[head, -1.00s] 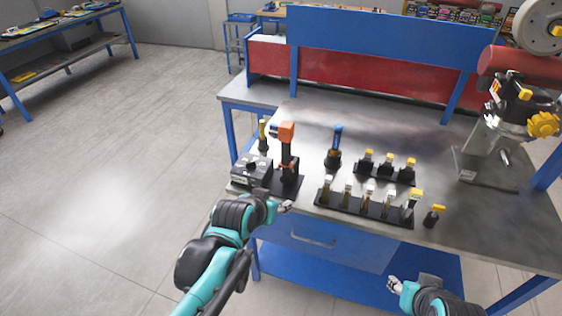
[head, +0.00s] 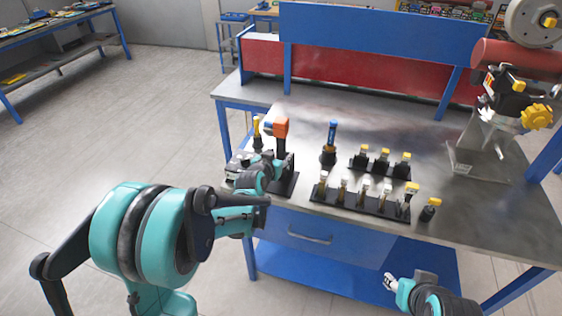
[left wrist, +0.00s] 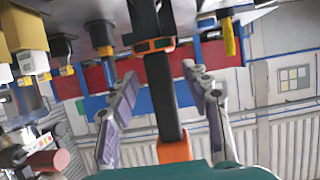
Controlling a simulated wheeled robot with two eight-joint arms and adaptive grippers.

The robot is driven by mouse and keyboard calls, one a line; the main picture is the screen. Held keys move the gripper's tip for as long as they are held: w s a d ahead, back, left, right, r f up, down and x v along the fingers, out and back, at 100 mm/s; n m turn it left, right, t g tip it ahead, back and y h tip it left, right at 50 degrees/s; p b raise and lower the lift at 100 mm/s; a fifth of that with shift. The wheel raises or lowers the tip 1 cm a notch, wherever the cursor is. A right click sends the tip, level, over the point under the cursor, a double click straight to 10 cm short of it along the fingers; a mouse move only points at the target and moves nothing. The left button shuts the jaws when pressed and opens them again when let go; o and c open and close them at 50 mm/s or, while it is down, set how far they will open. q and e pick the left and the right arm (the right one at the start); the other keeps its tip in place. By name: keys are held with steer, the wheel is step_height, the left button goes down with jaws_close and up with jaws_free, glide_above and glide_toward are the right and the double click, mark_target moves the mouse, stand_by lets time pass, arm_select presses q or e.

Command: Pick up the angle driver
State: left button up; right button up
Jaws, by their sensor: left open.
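The angle driver (head: 280,128), with an orange head and a dark body, stands upright in a black holder (head: 284,186) at the left of the steel workbench. My left gripper (head: 281,168) is at its body, hiding part of it. In the left wrist view, the angle driver's black shaft (left wrist: 160,95) with orange bands runs between the two spread fingers of the gripper (left wrist: 160,76). There are visible gaps on both sides. My right gripper (head: 390,282) is low at the front right, away from the tools; its fingers are too small to judge.
A yellow-handled tool (head: 256,132) stands just behind left. A blue-handled tool (head: 330,140) stands to the right. Two black racks (head: 345,205) hold several yellow-topped pieces. A machine with a yellow knob (head: 536,116) stands at the right. The bench middle is clear behind the racks.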

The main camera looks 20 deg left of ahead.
arm_select(q)
steer(key=shift+x, duration=1.2)
steer(key=shift+s, duration=0.1)
jaws_close()
steer(key=shift+r, duration=0.1)
